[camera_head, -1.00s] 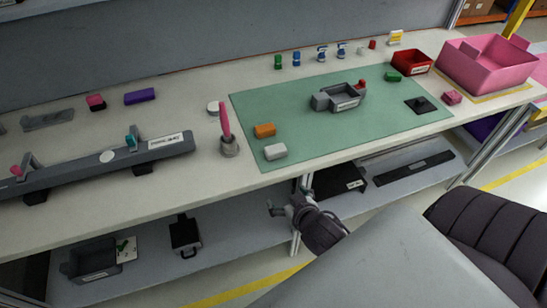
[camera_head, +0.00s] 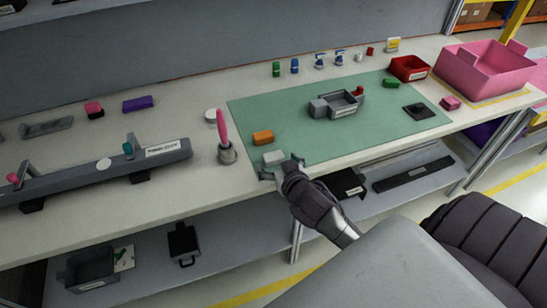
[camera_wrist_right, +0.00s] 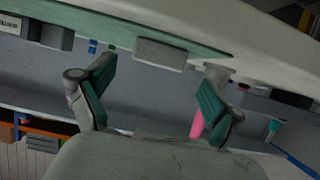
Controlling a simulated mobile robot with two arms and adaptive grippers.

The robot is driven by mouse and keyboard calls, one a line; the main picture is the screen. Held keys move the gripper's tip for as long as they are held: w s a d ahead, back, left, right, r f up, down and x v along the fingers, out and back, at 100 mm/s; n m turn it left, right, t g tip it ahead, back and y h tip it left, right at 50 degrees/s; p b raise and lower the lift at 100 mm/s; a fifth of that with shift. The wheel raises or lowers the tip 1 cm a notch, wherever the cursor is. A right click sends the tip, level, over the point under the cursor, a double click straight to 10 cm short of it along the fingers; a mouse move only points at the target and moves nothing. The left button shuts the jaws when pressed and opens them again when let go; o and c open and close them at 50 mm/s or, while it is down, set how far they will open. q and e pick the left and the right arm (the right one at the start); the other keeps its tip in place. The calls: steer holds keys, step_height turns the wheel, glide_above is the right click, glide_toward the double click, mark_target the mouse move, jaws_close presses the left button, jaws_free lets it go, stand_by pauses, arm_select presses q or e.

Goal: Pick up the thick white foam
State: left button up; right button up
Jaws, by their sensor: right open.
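The thick white foam (camera_head: 274,157) is a small whitish block lying at the near-left corner of the green mat (camera_head: 330,145). My right gripper (camera_head: 282,169) is at the table's front edge, just in front of the foam and partly overlapping it in the head view. In the right wrist view the foam (camera_wrist_right: 160,54) lies ahead of the open, empty fingers (camera_wrist_right: 155,82), roughly between their tips and apart from them. My left gripper is not in view.
An orange block (camera_head: 262,137) lies just behind the foam. A grey cup with a pink-handled tool (camera_head: 227,153) stands to its left. A grey tray (camera_head: 336,104) sits on the mat's middle. The mat right of the foam is clear.

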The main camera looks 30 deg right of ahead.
mark_target(274, 157)
steer(key=x, duration=0.4)
steer(key=shift+w+d+f, duration=0.1)
steer(key=shift+w+d, duration=0.1)
steer(key=shift+d, duration=0.05)
steer(key=shift+c, duration=0.4)
steer(key=c, duration=0.8)
